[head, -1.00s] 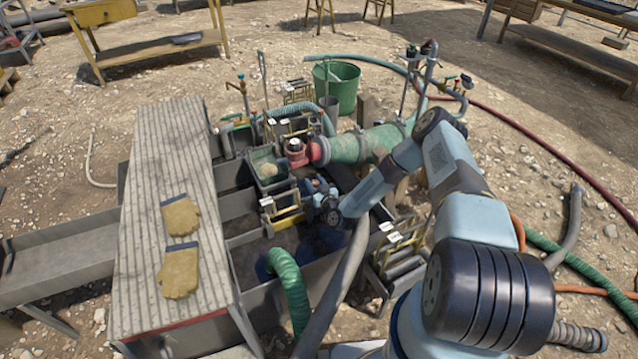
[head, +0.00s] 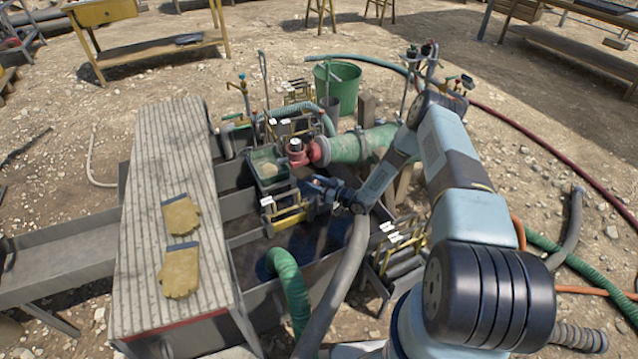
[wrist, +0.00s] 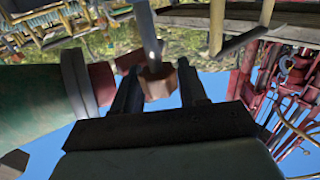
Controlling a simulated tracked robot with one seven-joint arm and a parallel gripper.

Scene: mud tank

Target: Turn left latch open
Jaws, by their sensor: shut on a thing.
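My gripper (head: 308,187) is low over the mud tank, in front of the green pipe's red end. In the wrist view its two dark fingers (wrist: 160,88) stand either side of a small brown block (wrist: 158,84) on a grey bar (wrist: 149,38). I take this block to be the left latch's handle; the gripper is shut on it. In the head view the latch is hidden behind the fingers and wrist, so its angle cannot be told. A yellow frame with white tags (head: 286,216) stands just left of and below my gripper.
The green pipe (head: 362,146) and red valve (head: 296,151) stand close behind my gripper. A grey hose (head: 345,278) and a green ribbed hose (head: 290,290) run in front. Gloves (head: 181,272) lie on the ribbed cover (head: 150,230) at left.

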